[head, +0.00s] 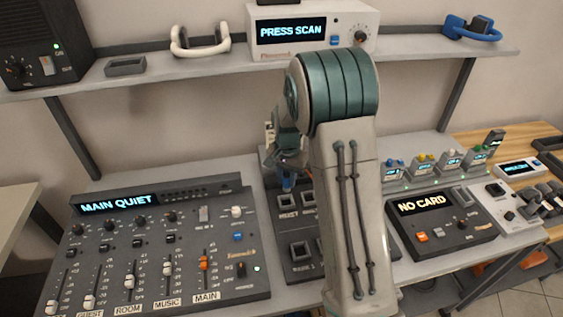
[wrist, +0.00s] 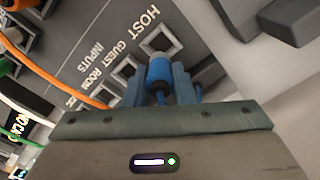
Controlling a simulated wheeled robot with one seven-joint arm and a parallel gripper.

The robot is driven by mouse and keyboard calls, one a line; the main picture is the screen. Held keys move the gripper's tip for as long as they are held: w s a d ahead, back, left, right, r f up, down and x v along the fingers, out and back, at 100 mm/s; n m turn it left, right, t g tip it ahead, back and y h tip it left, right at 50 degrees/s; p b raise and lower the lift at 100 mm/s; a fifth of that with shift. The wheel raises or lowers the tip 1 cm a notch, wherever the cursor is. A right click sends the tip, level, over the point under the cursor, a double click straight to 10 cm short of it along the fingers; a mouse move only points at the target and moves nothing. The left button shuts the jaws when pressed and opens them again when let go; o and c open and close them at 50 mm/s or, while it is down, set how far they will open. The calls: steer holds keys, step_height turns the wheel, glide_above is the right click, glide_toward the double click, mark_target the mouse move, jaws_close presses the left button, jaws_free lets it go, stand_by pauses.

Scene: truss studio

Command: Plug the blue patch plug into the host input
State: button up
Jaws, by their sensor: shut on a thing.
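The blue patch plug (wrist: 160,74) is between the blue fingers of my gripper (wrist: 166,90) in the wrist view, and my gripper is shut on it. The plug's front end overlaps the square host input (wrist: 164,42), beside the HOST label. I cannot tell whether the tip is inside the socket or just above it. In the head view my gripper (head: 287,182) is over the far end of the dark patch panel (head: 284,236), partly hidden by my arm. The guest input (wrist: 127,66) is next to the host input in the wrist view.
A mixer (head: 160,245) reading MAIN QUIET stands left of the panel. A NO CARD unit (head: 440,222) stands right. Orange and green cables (wrist: 50,72) run at the wrist view's left. A shelf (head: 160,62) with a PRESS SCAN box (head: 345,45) is behind.

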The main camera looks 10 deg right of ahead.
mark_target(286, 190)
steer(key=shift+w+d+f, duration=0.1)
steer(key=shift+w+f, duration=0.05)
steer(key=shift+w, duration=0.05)
steer(key=shift+s+f+b, duration=0.1)
steer(key=shift+f+b, duration=1.75)
steer(key=shift+f, duration=0.85)
steer(key=shift+f+b, duration=0.65)
steer(key=o, duration=0.7)
steer(key=shift+r, duration=0.15)
steer(key=shift+r+p, duration=3.55)
steer(key=shift+r, duration=1.85)
